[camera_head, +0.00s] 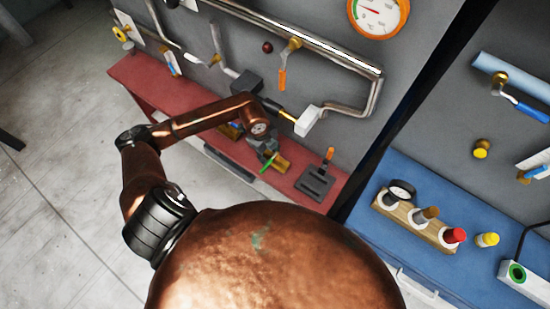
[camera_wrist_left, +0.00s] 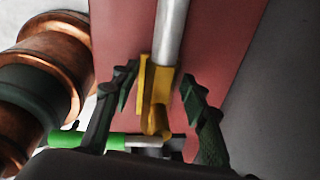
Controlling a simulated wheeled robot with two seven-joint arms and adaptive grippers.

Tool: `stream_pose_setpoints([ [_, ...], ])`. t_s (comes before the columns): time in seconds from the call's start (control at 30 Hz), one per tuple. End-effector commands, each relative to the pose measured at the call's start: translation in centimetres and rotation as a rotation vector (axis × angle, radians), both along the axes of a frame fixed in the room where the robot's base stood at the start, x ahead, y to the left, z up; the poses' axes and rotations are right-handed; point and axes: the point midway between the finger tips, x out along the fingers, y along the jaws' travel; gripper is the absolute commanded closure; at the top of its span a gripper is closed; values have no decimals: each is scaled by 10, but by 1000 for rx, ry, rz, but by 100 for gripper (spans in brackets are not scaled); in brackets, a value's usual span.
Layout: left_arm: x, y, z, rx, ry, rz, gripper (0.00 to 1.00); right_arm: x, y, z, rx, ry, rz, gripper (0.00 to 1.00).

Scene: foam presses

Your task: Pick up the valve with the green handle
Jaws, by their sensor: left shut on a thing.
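The valve with the green handle has a brass-yellow body (camera_head: 283,164) and a green lever (camera_head: 268,163). It is in my left gripper (camera_head: 266,147), above the red bench in the head view. In the left wrist view the yellow body (camera_wrist_left: 156,95) lies between the two dark fingers of my left gripper (camera_wrist_left: 158,88). A grey pipe-like piece runs up from the body, and the green lever (camera_wrist_left: 88,140) points left below. The gripper is shut on the valve; finger contact is partly hidden. My right gripper is out of view.
The red bench (camera_head: 140,80) runs along a grey panel with pipes (camera_head: 360,105), a gauge (camera_head: 378,14) and an orange-handled valve (camera_head: 283,70). A dark holder (camera_head: 314,184) stands right of the gripper. A blue bench (camera_head: 400,243) with a wooden rack (camera_head: 415,222) lies further right.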

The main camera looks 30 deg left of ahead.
Motion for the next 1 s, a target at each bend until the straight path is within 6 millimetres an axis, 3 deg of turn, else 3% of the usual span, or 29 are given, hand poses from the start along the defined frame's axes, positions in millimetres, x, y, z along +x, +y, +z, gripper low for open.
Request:
stream_pose_setpoints([
  [0.43, 0, 0, -1, 1, 1, -1, 99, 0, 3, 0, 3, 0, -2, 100],
  [0.83, 0, 0, 2, 1, 0, -1, 100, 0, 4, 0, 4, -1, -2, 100],
  [1.0, 1, 0, 15, 1, -3, -2, 100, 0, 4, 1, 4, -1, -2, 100],
])
